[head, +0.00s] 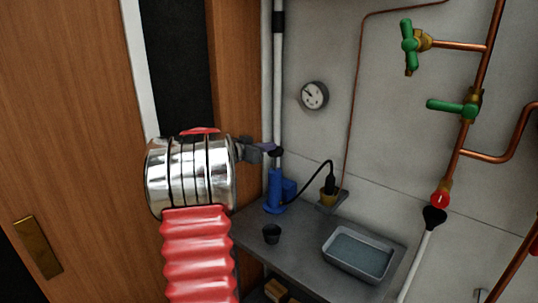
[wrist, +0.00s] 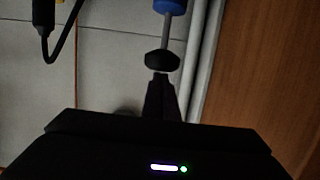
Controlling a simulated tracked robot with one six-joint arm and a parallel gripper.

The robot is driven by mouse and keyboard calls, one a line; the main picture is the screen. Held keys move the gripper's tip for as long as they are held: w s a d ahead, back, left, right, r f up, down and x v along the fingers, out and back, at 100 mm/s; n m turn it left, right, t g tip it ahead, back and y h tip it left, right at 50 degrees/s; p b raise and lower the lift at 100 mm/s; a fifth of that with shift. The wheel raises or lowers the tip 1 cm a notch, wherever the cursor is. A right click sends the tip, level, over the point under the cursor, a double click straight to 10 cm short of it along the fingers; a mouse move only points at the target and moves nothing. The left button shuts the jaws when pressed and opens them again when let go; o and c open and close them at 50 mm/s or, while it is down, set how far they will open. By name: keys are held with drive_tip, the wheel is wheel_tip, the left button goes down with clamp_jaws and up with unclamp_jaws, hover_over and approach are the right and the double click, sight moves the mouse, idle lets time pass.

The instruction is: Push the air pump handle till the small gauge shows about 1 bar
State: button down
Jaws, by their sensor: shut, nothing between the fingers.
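The air pump (head: 275,190) is blue and stands upright on the grey shelf. A thin rod rises from it to a black knob handle (head: 276,152). In the wrist view the knob (wrist: 163,61) is near the top centre, with the rod and the blue pump body (wrist: 171,6) beyond it. My gripper (head: 268,150) is shut and empty, its fingertips right at the knob; I cannot tell whether they touch. The fingers (wrist: 161,84) point at the knob in the wrist view. The small round gauge (head: 314,95) is on the wall; its needle is too small to read.
A black hose (head: 314,174) runs from the pump to a brass fitting (head: 327,198). White pipes (head: 279,75) stand behind the pump. Copper pipes with green valves (head: 458,109) are at right.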

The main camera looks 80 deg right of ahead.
drive_tip(key=v, duration=0.9)
drive_tip(key=shift+w+a, duration=0.1)
idle(0.4)
drive_tip(key=w+a+f+n+t+y, duration=0.1)
drive_tip(key=w+a+n+t, duration=0.4)
drive_tip(key=a, duration=0.6)
drive_tip(key=w+a+n+y, duration=0.2)
drive_tip(key=w+a, duration=0.6)
drive_tip(key=a, duration=0.3)
drive_tip(key=w+a+f+n+t+y, duration=0.1)
drive_tip(key=w+a+n+t, duration=0.4)
drive_tip(key=a, duration=0.6)
drive_tip(key=a+f+n+t+y, duration=0.1)
drive_tip(key=a+n+y, duration=0.3)
drive_tip(key=a, duration=1.3)
drive_tip(key=a+f+n+t+y, duration=0.2)
drive_tip(key=a+n, duration=0.6)
drive_tip(key=a, duration=1)
wheel_tip(320, 180, down, 2)
drive_tip(key=y, duration=0.2)
drive_tip(key=shift+s+f+t+y, duration=0.25)
drive_tip(key=shift+t+y, duration=0.05)
drive_tip(key=shift+y, duration=0.1)
